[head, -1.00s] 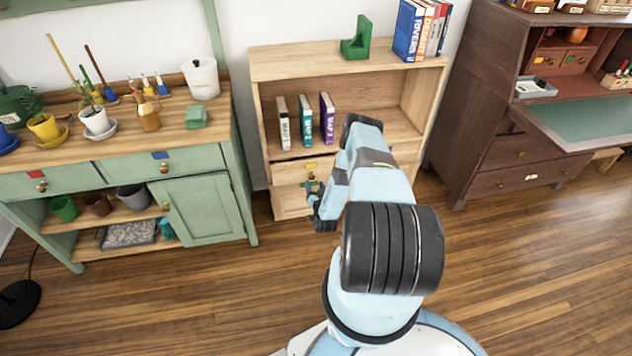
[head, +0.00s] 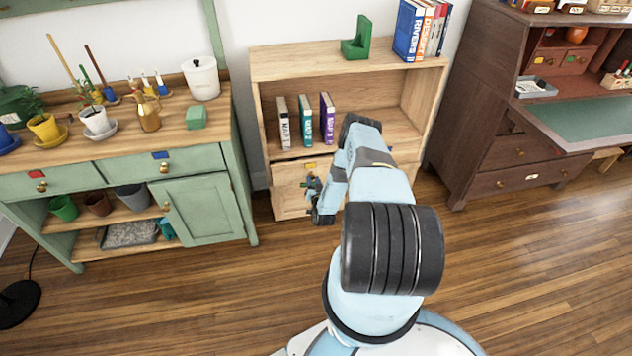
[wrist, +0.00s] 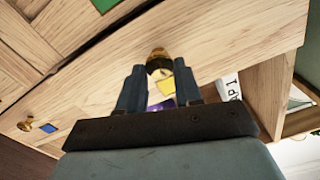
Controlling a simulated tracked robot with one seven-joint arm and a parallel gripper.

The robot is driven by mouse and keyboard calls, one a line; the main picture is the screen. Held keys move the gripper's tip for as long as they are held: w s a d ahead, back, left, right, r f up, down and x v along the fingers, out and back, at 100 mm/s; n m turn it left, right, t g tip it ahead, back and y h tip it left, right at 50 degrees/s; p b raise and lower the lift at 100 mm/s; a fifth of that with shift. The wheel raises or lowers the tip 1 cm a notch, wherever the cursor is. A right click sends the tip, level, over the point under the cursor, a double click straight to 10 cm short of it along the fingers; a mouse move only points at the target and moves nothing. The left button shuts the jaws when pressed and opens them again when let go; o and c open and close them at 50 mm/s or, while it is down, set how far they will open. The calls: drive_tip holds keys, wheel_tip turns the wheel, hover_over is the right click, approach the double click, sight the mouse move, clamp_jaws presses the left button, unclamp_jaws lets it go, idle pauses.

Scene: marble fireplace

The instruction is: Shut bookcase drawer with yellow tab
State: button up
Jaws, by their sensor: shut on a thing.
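The wooden bookcase (head: 260,110) stands against the wall in the head view. Its drawer with the yellow tab (head: 310,165) is at lower left, below the books. My gripper (head: 313,186) is at this drawer's front, partly hidden by my own arm. In the wrist view the yellow tab (wrist: 165,86) shows between the fingers. My gripper (wrist: 158,75) is shut on the brass knob (wrist: 158,53) of that drawer. The drawer front looks close to the bookcase face; whether it is fully flush I cannot tell.
A drawer with a blue tab (wrist: 47,128) and a green tab (wrist: 103,4) are nearby in the wrist view. Several books (head: 305,120) stand on the shelf above. A green cabinet (head: 205,210) is left and a dark desk (head: 500,150) right. The floor in front is clear.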

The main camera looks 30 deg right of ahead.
sight(313, 178)
drive_tip(key=shift+d, duration=0.1)
clamp_jaws()
drive_tip(key=shift+s, duration=0.1)
drive_tip(key=shift+x, duration=1.7)
drive_tip(key=shift+w+d, duration=0.2)
drive_tip(key=shift+w, duration=0.05)
drive_tip(key=o, duration=0.7)
unclamp_jaws()
drive_tip(key=shift+w, duration=0.1)
drive_tip(key=shift+c, duration=0.2)
drive_tip(key=shift+a, duration=0.1)
